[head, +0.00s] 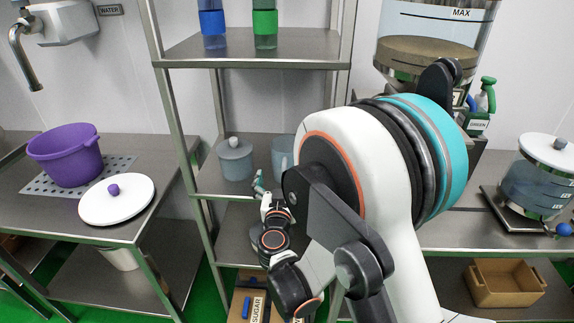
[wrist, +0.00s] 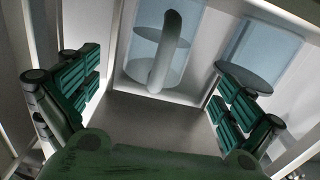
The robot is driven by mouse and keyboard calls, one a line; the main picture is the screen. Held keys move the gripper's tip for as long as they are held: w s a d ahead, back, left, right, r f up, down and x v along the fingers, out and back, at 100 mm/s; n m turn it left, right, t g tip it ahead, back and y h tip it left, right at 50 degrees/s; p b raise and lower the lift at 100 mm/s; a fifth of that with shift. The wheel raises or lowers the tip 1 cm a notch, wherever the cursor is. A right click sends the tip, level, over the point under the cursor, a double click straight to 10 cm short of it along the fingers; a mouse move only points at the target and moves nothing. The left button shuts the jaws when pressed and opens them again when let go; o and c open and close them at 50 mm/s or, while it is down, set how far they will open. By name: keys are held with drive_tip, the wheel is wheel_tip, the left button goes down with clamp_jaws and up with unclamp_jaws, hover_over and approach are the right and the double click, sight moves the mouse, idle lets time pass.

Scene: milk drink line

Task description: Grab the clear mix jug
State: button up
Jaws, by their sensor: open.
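A clear bluish jug (wrist: 140,48) with a thick upright handle stands straight ahead in the wrist view, between my finger lines but beyond the tips. In the head view the jug (head: 282,152) is on the middle shelf of the rack, its right side hidden by my arm. My gripper (wrist: 162,82) is open, with green ribbed fingers spread wide and nothing between them. In the head view my gripper (head: 259,183) is small, at the shelf's front, just below and left of the jug. It appears apart from the jug.
A grey-blue lidded jar (head: 235,160) stands left of the jug; a second clear container (wrist: 262,50) shows beside it in the wrist view. Rack posts (head: 182,120) and the upper shelf (head: 250,50) frame the space. A purple pot (head: 66,156) sits on the left table.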

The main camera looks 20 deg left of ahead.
drive_tip(key=x, duration=0.3)
drive_tip(key=shift+w+f+b, duration=0.1)
drive_tip(key=shift+w+b, duration=0.2)
drive_tip(key=shift+b, duration=0.05)
drive_tip(key=b+x, duration=0.1)
drive_tip(key=x, duration=0.1)
drive_tip(key=b+x, duration=0.1)
drive_tip(key=x, duration=0.1)
drive_tip(key=shift+w+d+f, duration=0.1)
drive_tip(key=shift+f, duration=0.15)
drive_tip(key=shift+w+r, duration=0.15)
drive_tip(key=shift+w, duration=0.25)
drive_tip(key=c, duration=1.5)
